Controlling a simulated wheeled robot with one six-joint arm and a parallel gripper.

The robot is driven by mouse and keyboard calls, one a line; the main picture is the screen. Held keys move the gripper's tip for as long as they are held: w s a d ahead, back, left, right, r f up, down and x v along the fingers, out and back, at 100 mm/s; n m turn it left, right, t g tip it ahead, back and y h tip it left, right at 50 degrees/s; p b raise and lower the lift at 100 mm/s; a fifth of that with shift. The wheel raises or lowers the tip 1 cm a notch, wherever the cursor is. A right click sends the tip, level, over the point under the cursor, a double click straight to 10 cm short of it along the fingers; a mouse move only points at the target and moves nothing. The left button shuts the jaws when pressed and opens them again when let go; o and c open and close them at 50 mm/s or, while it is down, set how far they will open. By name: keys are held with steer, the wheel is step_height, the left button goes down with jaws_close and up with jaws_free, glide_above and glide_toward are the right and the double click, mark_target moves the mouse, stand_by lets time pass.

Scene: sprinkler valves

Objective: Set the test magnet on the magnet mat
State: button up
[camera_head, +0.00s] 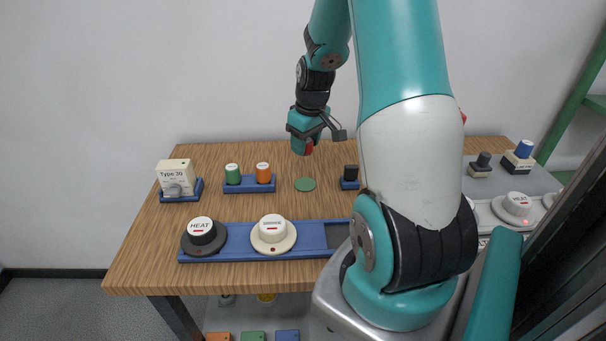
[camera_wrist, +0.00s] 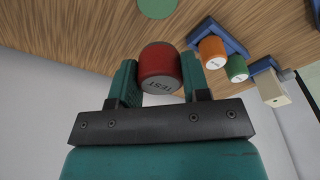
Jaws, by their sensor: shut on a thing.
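The test magnet is a red cylinder with a dark top marked TEST (camera_wrist: 160,67). My gripper (camera_wrist: 160,85) is shut on it, one finger on each side. In the head view my gripper (camera_head: 307,149) points down over the back middle of the table, and only a small red part of the magnet (camera_head: 309,146) shows. The magnet mat appears to be the flat green disc (camera_head: 305,184) on the bare wood, just in front of the gripper. The disc also shows at the top edge of the wrist view (camera_wrist: 157,7), apart from the magnet.
Left of the disc, a blue tray (camera_head: 249,188) holds a green (camera_head: 232,173) and an orange cylinder (camera_head: 263,172). A small blue holder with a black block (camera_head: 350,173) stands to its right. A long blue rail (camera_head: 312,237) with HEAT (camera_head: 201,228) and another round unit lies in front.

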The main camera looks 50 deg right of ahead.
mark_target(304, 183)
step_height(304, 183, down, 10)
stand_by(0.4)
steer(key=shift+f, duration=0.15)
steer(key=o, duration=1)
steer(key=shift+o, duration=0.2)
